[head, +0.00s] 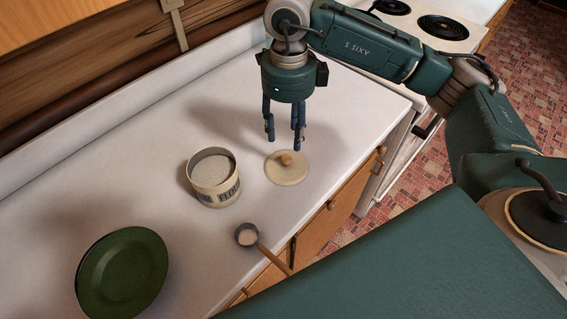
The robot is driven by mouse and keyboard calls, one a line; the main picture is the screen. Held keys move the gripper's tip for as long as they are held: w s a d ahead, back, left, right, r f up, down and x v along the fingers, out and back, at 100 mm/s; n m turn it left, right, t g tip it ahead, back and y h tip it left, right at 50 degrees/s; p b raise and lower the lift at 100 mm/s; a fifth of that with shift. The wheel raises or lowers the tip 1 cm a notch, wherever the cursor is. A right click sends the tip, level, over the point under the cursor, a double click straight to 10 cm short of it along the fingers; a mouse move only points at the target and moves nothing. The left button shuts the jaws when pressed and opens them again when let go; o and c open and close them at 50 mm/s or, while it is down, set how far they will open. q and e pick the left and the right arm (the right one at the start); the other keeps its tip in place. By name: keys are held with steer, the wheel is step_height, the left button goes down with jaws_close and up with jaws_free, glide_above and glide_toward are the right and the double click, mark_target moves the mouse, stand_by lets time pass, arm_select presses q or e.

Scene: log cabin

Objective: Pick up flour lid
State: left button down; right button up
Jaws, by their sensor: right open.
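The flour lid (287,175) is a flat cream disc with a round wooden knob, lying on the white counter. My right gripper (285,143) points down over the counter, just behind and above the lid, with its dark blue fingers apart and nothing between them. The fingertips look close to the lid's far edge, clear of the knob. The flour canister (214,193) stands open to the left of the lid, with white flour inside and FLOUR lettering on its side. My left gripper is out of view.
A scoop (247,236) with a wooden handle lies at the counter's front edge. A green plate (122,272) lies at the lower left. A stove (432,35) with coil burners stands beyond the counter's right end. The counter left of the canister is clear.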

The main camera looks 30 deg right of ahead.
mark_target(286, 158)
steer(key=f, duration=0.2)
steer(key=f+p, duration=0.1)
steer(key=shift+s+f, duration=0.35)
steer(key=shift+w+f+p, duration=0.1)
steer(key=shift+f+p, duration=0.2)
steer(key=shift+p, duration=0.05)
steer(key=f+p, duration=0.1)
steer(key=f, duration=0.2)
steer(key=shift+w+a+f+p, duration=0.2)
steer(key=shift+f+p, duration=0.2)
steer(key=shift+f, duration=0.4)
steer(key=shift+c, duration=0.5)
jaws_close()
